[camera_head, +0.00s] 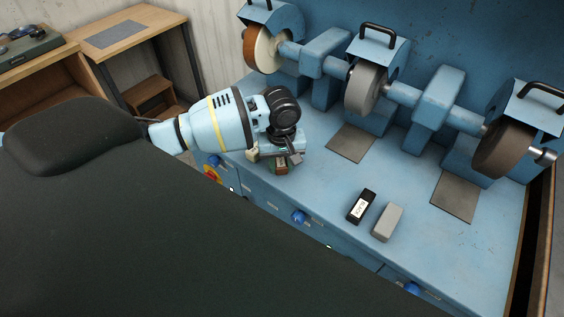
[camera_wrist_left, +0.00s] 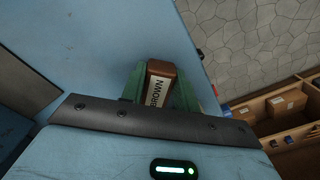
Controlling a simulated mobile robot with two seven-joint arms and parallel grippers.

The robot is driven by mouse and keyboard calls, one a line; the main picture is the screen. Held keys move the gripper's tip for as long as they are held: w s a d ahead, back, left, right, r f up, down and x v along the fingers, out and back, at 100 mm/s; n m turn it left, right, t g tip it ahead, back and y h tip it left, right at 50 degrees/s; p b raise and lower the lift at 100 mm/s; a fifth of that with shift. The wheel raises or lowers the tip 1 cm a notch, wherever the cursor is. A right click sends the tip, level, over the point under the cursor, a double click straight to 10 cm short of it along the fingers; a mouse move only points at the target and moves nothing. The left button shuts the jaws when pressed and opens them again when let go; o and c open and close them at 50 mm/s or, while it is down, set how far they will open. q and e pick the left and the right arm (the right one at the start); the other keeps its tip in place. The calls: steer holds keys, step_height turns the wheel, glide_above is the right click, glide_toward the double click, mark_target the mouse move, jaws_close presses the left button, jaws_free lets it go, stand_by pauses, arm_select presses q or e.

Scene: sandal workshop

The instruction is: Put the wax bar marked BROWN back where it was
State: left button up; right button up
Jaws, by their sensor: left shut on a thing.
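The brown wax bar (camera_wrist_left: 162,70) with its white BROWN label shows in the left wrist view, between the green fingers of my left gripper (camera_wrist_left: 160,92). In the head view the bar (camera_head: 281,169) is partly hidden under my left gripper (camera_head: 278,160), which is shut on it. The gripper is low over the left part of the blue bench top (camera_head: 325,190), close to its front edge. I cannot tell whether the bar touches the bench. My right gripper is not in view.
A black bar with a white label (camera_head: 361,206) and a grey block (camera_head: 387,222) lie on the bench to the right. Several grinding wheels, one of them grey (camera_head: 366,88), stand along the back. Dark mats (camera_head: 351,142) lie before them. The bench between gripper and black bar is clear.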

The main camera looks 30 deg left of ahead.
mark_target(282, 165)
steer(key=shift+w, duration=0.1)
arm_select(q)
steer(key=o, duration=1)
steer(key=shift+c, duration=0.2)
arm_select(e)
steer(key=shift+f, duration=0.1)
arm_select(q)
step_height(282, 165, up, 12)
steer(key=p, duration=0.1)
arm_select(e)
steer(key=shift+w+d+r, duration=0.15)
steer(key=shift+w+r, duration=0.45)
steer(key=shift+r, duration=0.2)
arm_select(q)
steer(key=shift+r, duration=0.1)
